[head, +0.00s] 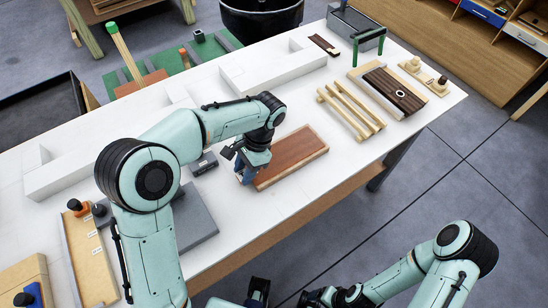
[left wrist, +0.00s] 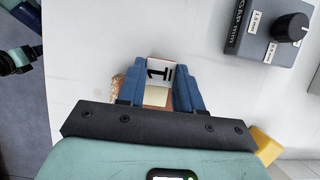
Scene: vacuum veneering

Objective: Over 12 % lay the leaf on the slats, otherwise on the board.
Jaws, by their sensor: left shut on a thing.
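A reddish-brown rectangular leaf (head: 292,158) with a paler edge lies flat over the white bench. My left gripper (head: 245,173) is at its left end, pointing down. In the left wrist view the blue fingers (left wrist: 158,90) are shut on a pale block at this end, with a white tag (left wrist: 159,70) marked "1". A brown corner (left wrist: 118,86) shows beside the left finger; my palm hides the rest. The pale slats (head: 350,110) lie parallel, to the right of the leaf.
A grey box with a black knob and gap labels (left wrist: 266,30) stands near the left gripper. A grey slab (head: 195,220) and a tray (head: 88,255) are at left. White raised blocks (head: 110,150) line the back. The front right bench is clear.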

